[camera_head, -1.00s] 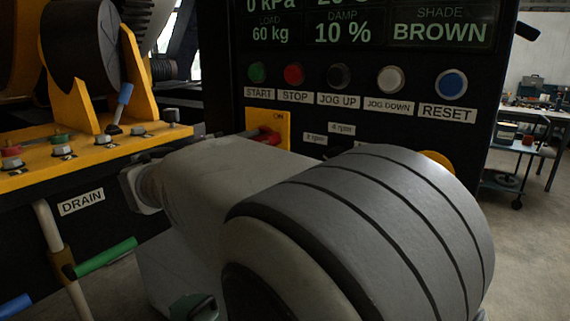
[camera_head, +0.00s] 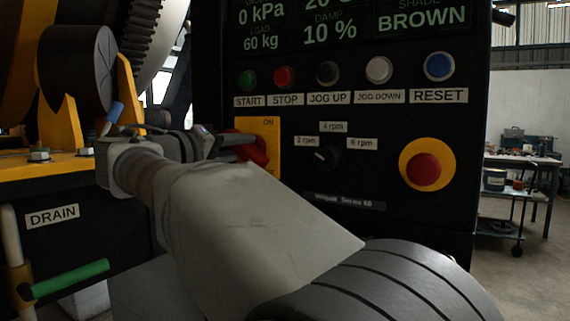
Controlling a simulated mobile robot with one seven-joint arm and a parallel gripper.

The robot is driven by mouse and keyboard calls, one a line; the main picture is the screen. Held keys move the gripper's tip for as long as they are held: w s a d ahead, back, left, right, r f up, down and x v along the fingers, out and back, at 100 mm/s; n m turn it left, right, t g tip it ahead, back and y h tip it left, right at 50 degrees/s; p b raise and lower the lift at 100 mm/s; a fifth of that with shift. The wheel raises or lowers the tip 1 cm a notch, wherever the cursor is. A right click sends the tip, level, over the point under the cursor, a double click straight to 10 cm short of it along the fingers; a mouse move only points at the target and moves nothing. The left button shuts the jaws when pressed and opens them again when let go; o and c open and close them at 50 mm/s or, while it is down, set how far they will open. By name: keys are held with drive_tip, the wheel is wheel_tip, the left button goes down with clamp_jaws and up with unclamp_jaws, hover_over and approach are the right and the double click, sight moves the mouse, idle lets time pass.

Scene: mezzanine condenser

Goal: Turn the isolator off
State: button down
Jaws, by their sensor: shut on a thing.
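The isolator is a red handle (camera_head: 260,151) on a yellow plate (camera_head: 270,129) at the lower left of the black control panel. The word ON shows at the plate's top; the lower part of the plate is partly hidden by my arm. My gripper (camera_head: 250,147) reaches in from the left, its dark fingers shut on the red handle. The handle's exact angle is hard to tell behind the fingers.
Above are START (camera_head: 247,81), STOP, JOG UP, JOG DOWN and RESET (camera_head: 439,66) buttons. A speed knob (camera_head: 325,157) and a red emergency stop (camera_head: 424,169) lie to the right. A green drain handle (camera_head: 70,279) is at lower left. A workbench (camera_head: 520,160) stands far right.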

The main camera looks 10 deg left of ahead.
drive_tip(key=shift+m+b, duration=0.75)
drive_tip(key=shift+m, duration=0.25)
drive_tip(key=c, duration=0.6)
unclamp_jaws()
drive_tip(key=shift+c, duration=0.2)
drive_tip(key=shift+s, duration=0.1)
drive_tip(key=p+v, duration=0.2)
drive_tip(key=v, duration=1.5)
drive_tip(key=shift+p, duration=0.35)
drive_tip(key=shift+s, duration=0.1)
